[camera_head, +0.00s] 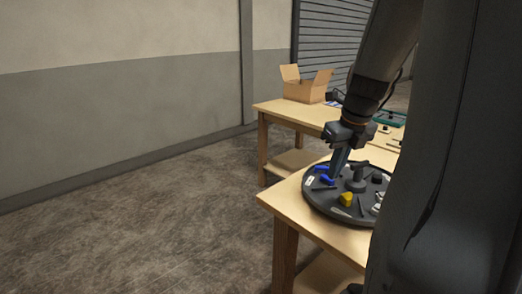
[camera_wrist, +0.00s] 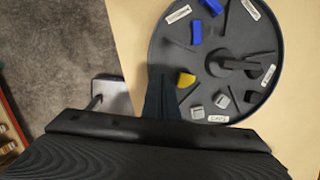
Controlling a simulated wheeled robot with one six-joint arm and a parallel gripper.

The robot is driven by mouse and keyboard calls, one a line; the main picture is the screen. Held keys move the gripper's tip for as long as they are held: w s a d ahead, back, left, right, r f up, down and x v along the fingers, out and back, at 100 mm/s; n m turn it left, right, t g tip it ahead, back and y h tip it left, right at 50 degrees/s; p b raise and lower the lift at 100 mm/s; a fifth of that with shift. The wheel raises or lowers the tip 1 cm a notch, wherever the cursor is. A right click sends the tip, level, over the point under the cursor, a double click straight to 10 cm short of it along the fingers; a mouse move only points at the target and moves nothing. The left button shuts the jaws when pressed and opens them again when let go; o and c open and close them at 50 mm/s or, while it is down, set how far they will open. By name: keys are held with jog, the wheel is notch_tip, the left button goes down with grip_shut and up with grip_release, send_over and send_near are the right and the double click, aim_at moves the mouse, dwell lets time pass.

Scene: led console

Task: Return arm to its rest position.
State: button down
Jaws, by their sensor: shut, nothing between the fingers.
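My gripper (camera_head: 337,168) is shut and empty, pointing down over the left part of a round dark tray (camera_head: 333,214) on the near wooden table. In the wrist view the closed fingers (camera_wrist: 161,98) reach over the rim of the tray (camera_wrist: 270,35), close to a yellow piece (camera_wrist: 186,79). I cannot tell whether the fingertips touch the tray. My arm hangs down from the top of the head view, and a dark column hides the right side.
The tray holds blue pieces (camera_wrist: 196,32), grey cubes (camera_wrist: 222,100), black pieces and a central knob (camera_wrist: 232,63). Behind the near table (camera_head: 285,192) stands another table (camera_head: 275,108) with an open cardboard box (camera_head: 305,91). The floor at left is clear.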

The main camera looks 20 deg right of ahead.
jog(key=s+a+f+m, duration=0.2)
jog(key=a+m, duration=0.6)
jog(key=m, duration=0.4)
jog(key=s+a+f+m+g, duration=0.1)
jog(key=s+a+f+m, duration=0.1)
jog(key=a+f+m, duration=0.3)
jog(key=s+a+f+m+g, duration=0.1)
jog(key=s+a+f+m, duration=0.2)
jog(key=a+m, duration=0.9)
jog(key=m, duration=0.6)
jog(key=shift+a+f+m, duration=0.15)
jog(key=shift+f+m, duration=0.1)
jog(key=shift+m, duration=0.05)
jog(key=shift+s, duration=0.1)
